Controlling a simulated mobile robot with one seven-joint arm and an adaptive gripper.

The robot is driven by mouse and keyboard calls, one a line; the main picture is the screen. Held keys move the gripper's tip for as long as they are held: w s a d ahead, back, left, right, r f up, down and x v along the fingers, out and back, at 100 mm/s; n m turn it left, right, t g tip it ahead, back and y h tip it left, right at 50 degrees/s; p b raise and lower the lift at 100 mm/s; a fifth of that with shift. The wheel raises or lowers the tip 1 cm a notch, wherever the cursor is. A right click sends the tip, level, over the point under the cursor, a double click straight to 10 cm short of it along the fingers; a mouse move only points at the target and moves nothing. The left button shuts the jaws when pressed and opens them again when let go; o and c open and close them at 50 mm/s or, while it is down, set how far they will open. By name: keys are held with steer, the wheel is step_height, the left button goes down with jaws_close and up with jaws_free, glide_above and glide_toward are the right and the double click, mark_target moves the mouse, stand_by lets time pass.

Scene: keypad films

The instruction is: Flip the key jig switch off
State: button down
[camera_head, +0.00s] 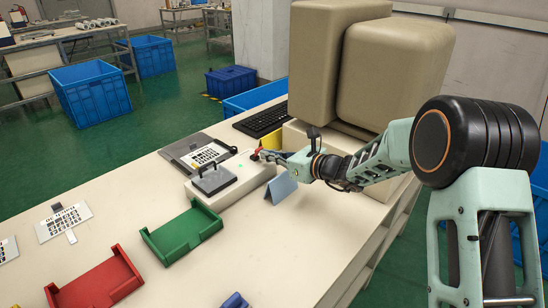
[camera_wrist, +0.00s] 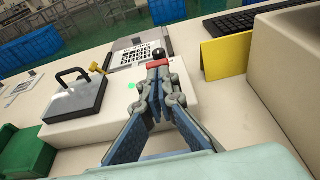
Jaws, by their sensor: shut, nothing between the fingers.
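The key jig is a cream box (camera_head: 228,190) on the bench, also in the wrist view (camera_wrist: 70,132). A grey plate with a dark handle (camera_head: 213,180) lies on its left part. A small green light (camera_wrist: 131,86) glows on its top. A small brass-coloured piece (camera_wrist: 97,68) stands behind the plate. A black round knob (camera_wrist: 159,54) above a red part (camera_wrist: 157,64) shows right at my fingertips; it may be the switch, and its lower part is hidden. My gripper (camera_wrist: 157,80) is shut and empty, over the right end of the jig. I cannot tell whether it touches the knob.
A blue-grey folded card (camera_head: 281,188) stands just below my wrist, and a yellow card (camera_wrist: 226,56) stands right of the fingertips. Behind lie a grey board with a keypad sheet (camera_head: 204,156) and a keyboard (camera_head: 262,120). Green (camera_head: 183,232) and red (camera_head: 96,285) trays are in front.

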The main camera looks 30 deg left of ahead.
steer(key=shift+r+p, duration=0.15)
steer(key=shift+p, duration=0.15)
steer(key=shift+r+p, duration=0.15)
steer(key=shift+p, duration=0.2)
steer(key=shift+h+p, duration=0.3)
steer(key=shift+p, duration=0.05)
